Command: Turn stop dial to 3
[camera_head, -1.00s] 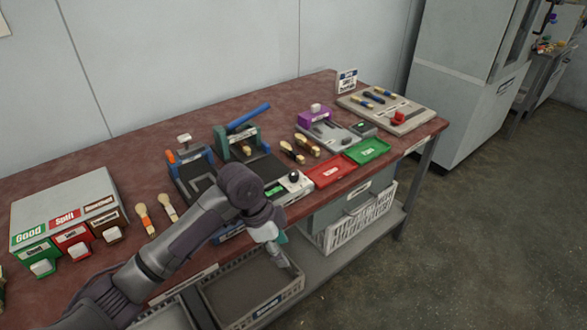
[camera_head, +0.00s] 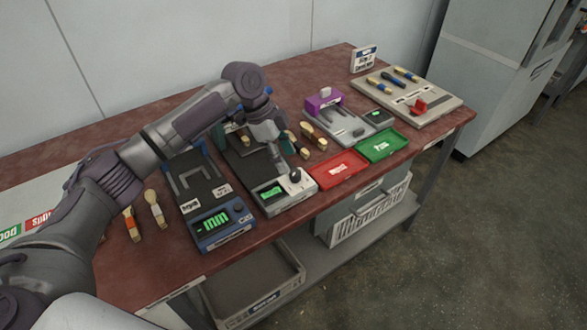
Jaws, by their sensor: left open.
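A dark round dial (camera_head: 295,174) sits on the pale front panel of the press (camera_head: 285,190), beside a small green display (camera_head: 271,193). I cannot read its setting. My left gripper (camera_head: 291,157) is open and points down just behind and above this dial. It looks empty, and I cannot tell whether a fingertip touches the dial. My left arm hides much of the press behind it. My right gripper is not in view.
A blue unit (camera_head: 222,228) with a green display stands left of the press. A red tray (camera_head: 336,169) and a green tray (camera_head: 382,145) lie to the right. A grey crate (camera_head: 255,285) is below the table edge.

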